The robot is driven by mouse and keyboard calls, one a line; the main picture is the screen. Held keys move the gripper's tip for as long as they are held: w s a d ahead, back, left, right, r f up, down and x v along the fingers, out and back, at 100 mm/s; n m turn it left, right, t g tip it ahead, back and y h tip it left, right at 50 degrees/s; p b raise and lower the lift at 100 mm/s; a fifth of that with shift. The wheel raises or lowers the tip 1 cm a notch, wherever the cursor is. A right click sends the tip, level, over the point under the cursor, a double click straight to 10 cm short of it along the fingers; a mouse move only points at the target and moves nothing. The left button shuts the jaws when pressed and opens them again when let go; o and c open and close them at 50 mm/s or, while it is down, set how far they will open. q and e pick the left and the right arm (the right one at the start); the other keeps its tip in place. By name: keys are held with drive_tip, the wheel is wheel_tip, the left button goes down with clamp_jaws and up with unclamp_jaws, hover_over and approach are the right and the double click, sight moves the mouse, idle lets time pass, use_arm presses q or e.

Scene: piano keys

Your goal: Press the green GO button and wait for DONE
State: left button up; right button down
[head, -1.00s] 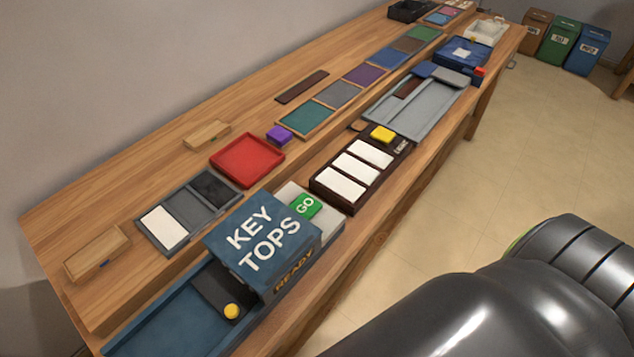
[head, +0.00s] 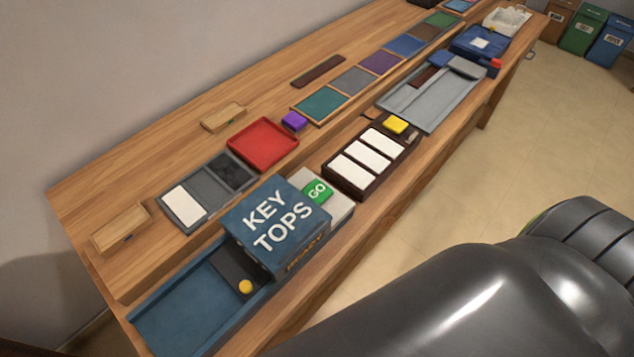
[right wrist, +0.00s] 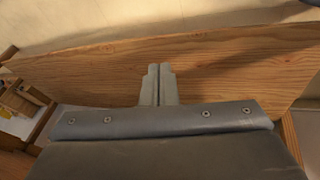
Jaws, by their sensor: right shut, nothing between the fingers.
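The green GO button (head: 318,191) sits on a pale grey block beside the blue KEY TOPS box (head: 277,228) on the wooden bench. A label on the box's front side reads READY, though it is dim now. My right gripper (right wrist: 158,70) is shut and empty, over bare wood in the right wrist view. The button is not recognisable in that view. In the head view a dark grey arm link of mine fills the lower right, and neither gripper shows there.
A blue tray (head: 185,310) with a yellow knob (head: 245,287) lies at the near end. A dark rack with white keys (head: 367,150) stands beyond the button. A red tray (head: 263,143) and a grey tray (head: 436,98) are also on the bench.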

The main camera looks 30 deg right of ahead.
drive_tip(key=w+d+r+n+t+h+p, duration=0.1)
drive_tip(key=w+r+n+t+p, duration=0.15)
drive_tip(key=w+r, duration=0.65)
drive_tip(key=w+d+r+n+t+h+p, duration=0.1)
drive_tip(key=w+r+n+t, duration=0.15)
drive_tip(key=r, duration=1.15)
drive_tip(key=w+d+r+n+t+h+p, duration=0.1)
drive_tip(key=w+d+r+n+t+p, duration=0.15)
drive_tip(key=w+r, duration=0.65)
drive_tip(key=w+a+r+n+t+y, duration=0.2)
drive_tip(key=a+r+n+t+y, duration=0.15)
drive_tip(key=r+n, duration=0.4)
drive_tip(key=w+a+r+n+t+y, duration=0.2)
drive_tip(key=a+r+n+t+y, duration=0.25)
drive_tip(key=r, duration=0.45)
drive_tip(key=a+r+n+g+y+p, duration=0.1)
drive_tip(key=a+r+n+g+y, duration=0.15)
drive_tip(key=a+n+y, duration=0.85)
drive_tip(key=d+f+n+g+h, duration=0.2)
drive_tip(key=f+n+g+h, duration=0.1)
drive_tip(key=n, duration=0.6)
drive_tip(key=s+d+f+n+g+h+p, duration=0.1)
drive_tip(key=f+n+g+h, duration=0.3)
drive_tip(key=n, duration=0.5)
drive_tip(key=shift+d+f+n+g+h, duration=0.35)
drive_tip(key=shift+d+g+h, duration=0.55)
drive_tip(key=shift+g, duration=0.3)
